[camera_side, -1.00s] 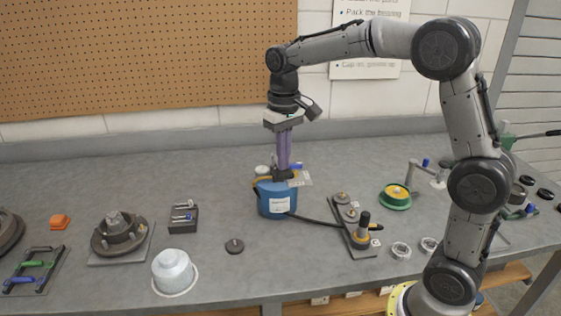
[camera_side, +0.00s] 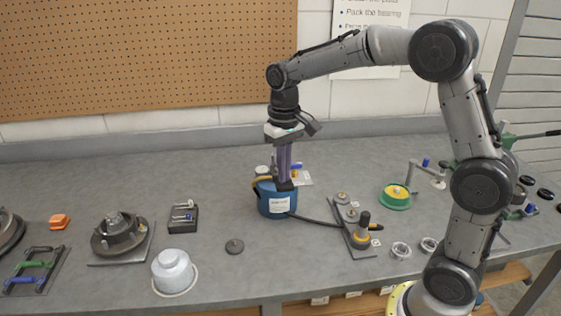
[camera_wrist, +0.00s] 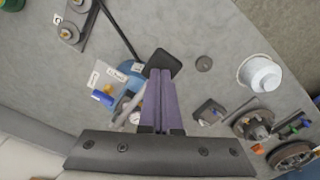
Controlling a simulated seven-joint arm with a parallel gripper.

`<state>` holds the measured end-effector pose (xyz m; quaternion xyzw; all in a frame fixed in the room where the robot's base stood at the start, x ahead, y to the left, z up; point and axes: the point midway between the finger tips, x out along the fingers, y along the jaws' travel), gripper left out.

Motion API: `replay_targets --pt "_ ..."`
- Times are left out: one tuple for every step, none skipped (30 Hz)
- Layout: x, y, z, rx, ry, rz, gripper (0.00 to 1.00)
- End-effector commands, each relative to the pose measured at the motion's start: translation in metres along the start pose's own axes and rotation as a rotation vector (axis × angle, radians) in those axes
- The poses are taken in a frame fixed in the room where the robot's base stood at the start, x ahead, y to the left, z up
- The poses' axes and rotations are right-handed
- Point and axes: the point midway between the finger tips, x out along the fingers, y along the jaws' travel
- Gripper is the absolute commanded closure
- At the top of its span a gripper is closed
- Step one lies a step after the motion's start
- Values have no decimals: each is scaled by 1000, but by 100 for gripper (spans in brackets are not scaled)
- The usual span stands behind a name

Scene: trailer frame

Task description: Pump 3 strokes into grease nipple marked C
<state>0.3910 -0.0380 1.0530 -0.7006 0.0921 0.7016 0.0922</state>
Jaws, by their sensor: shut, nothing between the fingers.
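The blue grease pump (camera_side: 277,203) stands mid-bench with a white label on its front. A black pad (camera_side: 285,186) sits at its top; it also shows in the wrist view (camera_wrist: 166,62). My gripper (camera_side: 284,178) is shut and empty, pointing down with its purple fingertips at the pad, seemingly touching it. A dark hose (camera_side: 318,221) runs right from the pump to the nipple plate (camera_side: 362,253). The plate carries round nipple mounts (camera_side: 342,197); on the front one stands a dark upright coupler (camera_side: 363,219) above a yellow ring. The small tag letters are too small to read.
Left of the pump lie a dark disc (camera_side: 234,246), a white cup (camera_side: 173,270), a small dark block (camera_side: 183,219) and a hub on a plate (camera_side: 119,233). A green dish (camera_side: 396,198) and metal rings (camera_side: 401,250) lie right.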

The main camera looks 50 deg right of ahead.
Motion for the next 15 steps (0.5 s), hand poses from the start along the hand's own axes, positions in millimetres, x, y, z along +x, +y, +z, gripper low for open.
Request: replay_targets --pt "3 0 0 0 -1 0 100" --pt "5 0 1 0 -1 0 100" --pt "7 0 1 0 -1 0 100" --pt "9 -1 1 0 -1 0 100" --pt "10 -1 2 0 -1 0 100" --pt "12 -1 2 0 -1 0 100" --pt "12 -1 2 0 -1 0 100" --pt "13 -1 2 0 0 0 100" --pt "13 -1 2 0 0 0 100" --pt "13 -1 2 0 0 0 100" --pt "13 -1 2 0 0 0 100" --pt "13 -1 2 0 0 0 100" --pt "13 -1 2 0 0 0 100" --pt "13 -1 2 0 -1 0 100" --pt "13 -1 2 0 -1 0 100"
